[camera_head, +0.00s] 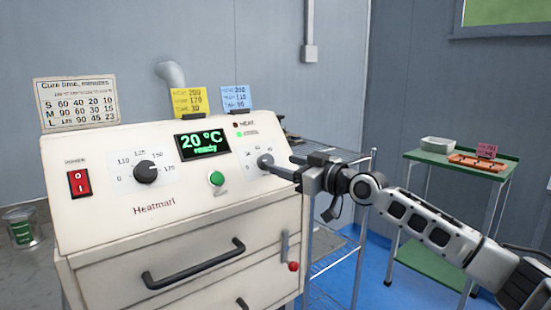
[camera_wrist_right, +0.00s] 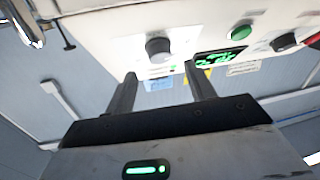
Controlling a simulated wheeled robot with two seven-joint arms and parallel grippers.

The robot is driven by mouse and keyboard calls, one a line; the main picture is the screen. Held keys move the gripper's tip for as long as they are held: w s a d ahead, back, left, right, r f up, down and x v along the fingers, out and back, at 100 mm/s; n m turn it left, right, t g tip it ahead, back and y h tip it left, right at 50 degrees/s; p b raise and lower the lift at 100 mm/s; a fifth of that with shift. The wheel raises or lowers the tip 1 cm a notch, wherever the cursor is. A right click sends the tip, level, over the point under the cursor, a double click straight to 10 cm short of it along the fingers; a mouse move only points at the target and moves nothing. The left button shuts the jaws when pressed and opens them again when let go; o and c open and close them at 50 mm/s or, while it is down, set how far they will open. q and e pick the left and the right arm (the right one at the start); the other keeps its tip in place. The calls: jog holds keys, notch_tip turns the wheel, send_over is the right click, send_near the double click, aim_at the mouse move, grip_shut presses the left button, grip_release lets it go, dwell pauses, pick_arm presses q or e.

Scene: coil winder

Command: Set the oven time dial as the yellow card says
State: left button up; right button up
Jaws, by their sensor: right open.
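The oven's time dial (camera_head: 265,161) is a grey knob at the right of the white sloped panel; its small scale is hard to read. It also shows in the right wrist view (camera_wrist_right: 158,48), ahead of and between my fingers. My right gripper (camera_head: 284,168) is open, its fingertips close to the dial; the wrist view shows both fingers (camera_wrist_right: 160,83) apart with nothing between their tips. Contact with the dial cannot be told. The yellow card (camera_head: 189,101) stands on the oven's top, its small print seeming to read 200, 170 and 30. My left gripper is out of view.
A cure-time chart (camera_head: 79,103) and blue card (camera_head: 236,98) stand on the oven. The panel has a red switch (camera_head: 79,182), temperature dial (camera_head: 146,172), green button (camera_head: 216,179) and display (camera_head: 202,144) reading 20 °C. A green cart (camera_head: 425,155) stands right.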

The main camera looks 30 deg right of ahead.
aim_at(269, 160)
jog(key=shift+x, duration=2.3)
jog(key=c, duration=1)
